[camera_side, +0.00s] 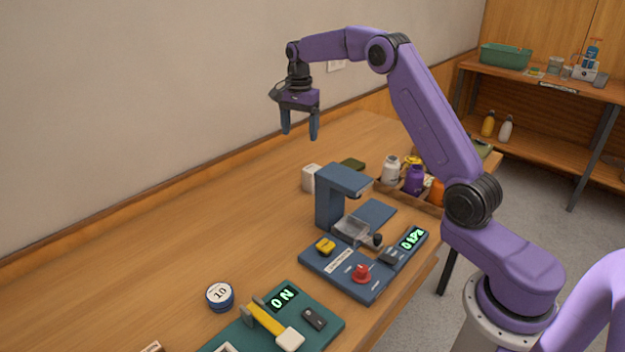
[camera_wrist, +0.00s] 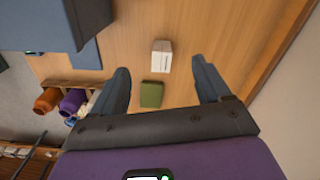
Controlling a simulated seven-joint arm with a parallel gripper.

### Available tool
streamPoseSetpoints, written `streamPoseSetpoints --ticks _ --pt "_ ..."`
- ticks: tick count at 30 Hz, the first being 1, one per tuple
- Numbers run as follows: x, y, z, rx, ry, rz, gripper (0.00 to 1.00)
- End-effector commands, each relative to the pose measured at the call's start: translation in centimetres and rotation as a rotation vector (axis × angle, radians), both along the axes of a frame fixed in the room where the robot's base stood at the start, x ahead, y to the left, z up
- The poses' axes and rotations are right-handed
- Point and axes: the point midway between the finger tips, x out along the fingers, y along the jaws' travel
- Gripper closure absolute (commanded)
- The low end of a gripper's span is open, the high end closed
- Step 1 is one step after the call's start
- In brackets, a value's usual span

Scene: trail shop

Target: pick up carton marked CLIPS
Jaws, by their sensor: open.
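A small white carton (camera_side: 309,178) stands on the wooden table behind the blue press; no marking on it can be read. It also shows in the wrist view (camera_wrist: 161,56), between the fingertips in the picture. Another small carton (camera_side: 152,347) is cut off by the bottom edge of the side view, and its print is unreadable. I cannot tell which is marked CLIPS. My gripper (camera_side: 300,136) is open and empty, pointing down, high above the table's far part. Both fingers (camera_wrist: 160,67) show spread in the wrist view.
A dark green block (camera_side: 352,165) lies close to the white carton. The blue press (camera_side: 340,195) stands nearby, with a tray of bottles (camera_side: 430,207) to its right. A green board (camera_side: 325,333) and a round tin (camera_side: 220,296) are nearer the front. The wall borders the table's left.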

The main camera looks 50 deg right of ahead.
Motion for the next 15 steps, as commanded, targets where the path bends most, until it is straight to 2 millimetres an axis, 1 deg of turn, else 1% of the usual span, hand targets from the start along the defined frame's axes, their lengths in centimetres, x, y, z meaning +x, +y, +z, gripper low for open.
streamPoseSetpoints --ticks 1,3,6,9,11,15 --pt "0.4 -1.6 -0.4 0.001 0.002 -0.067 0.23" --pt "0.7 -3.5 -0.8 0.001 0.003 -0.146 0.23" --pt "0.9 -5.3 -1.2 0.001 0.003 -0.224 0.23" --pt "0.9 -6.2 -1.5 0.001 0.003 -0.262 0.23" --pt "0.9 -6.4 -1.8 0.001 0.005 -0.271 0.23" --pt "0.8 -6.4 -3.8 0.002 0.007 -0.272 0.23"
